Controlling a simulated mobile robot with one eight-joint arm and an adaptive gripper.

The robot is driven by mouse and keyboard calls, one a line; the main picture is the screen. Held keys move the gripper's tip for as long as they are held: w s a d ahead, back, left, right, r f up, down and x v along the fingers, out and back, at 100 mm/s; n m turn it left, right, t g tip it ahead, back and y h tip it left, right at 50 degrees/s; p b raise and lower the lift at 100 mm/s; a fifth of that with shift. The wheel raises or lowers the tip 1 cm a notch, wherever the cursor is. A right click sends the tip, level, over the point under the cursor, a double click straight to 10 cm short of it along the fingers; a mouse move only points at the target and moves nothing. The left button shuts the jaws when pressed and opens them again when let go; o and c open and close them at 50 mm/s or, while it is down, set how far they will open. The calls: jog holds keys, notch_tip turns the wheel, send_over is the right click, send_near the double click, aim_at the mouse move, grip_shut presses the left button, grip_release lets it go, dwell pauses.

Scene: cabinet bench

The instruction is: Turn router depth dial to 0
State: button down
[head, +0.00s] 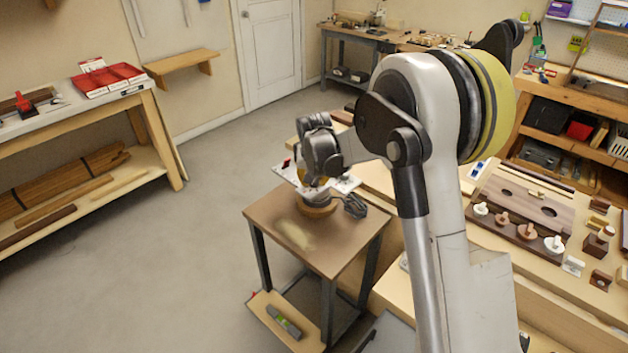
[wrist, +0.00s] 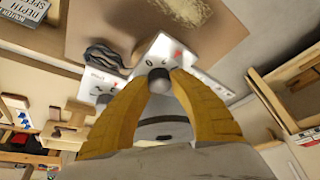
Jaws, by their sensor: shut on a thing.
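The router depth dial shows in the wrist view as a dark round knob (wrist: 157,80) in front of a white scale plate (wrist: 144,60). A 0 and a red mark are on the plate. My gripper (wrist: 158,74) has its two yellow fingers closed on the knob, one on each side. The knob's pointer, if it has one, is hidden, so I cannot tell its setting. In the head view my gripper (head: 316,182) is over the router (head: 317,200) on a small brown-topped table (head: 345,240), and the arm's end hides the knob.
A dark coiled cable (head: 355,206) lies on the small table, right of the router. A level (head: 284,321) lies on its lower shelf. A bench with round-knobbed wooden pieces (head: 527,232) stands at the right. Open floor (head: 190,260) is at the left.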

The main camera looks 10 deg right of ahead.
jog(key=m+h, duration=0.1)
jog(key=m, duration=0.2)
jog(key=m+g+h, duration=0.1)
jog(key=m, duration=0.2)
jog(key=m+g, duration=0.1)
jog(key=m, duration=0.2)
jog(key=m+g+h, duration=0.1)
jog(key=m, duration=0.1)
jog(key=shift+m+p, duration=0.4)
jog(key=shift+f, duration=0.1)
jog(key=c, duration=1.1)
grip_release()
jog(key=shift+c, duration=0.2)
jog(key=v, duration=1.2)
jog(key=shift+a, duration=0.2)
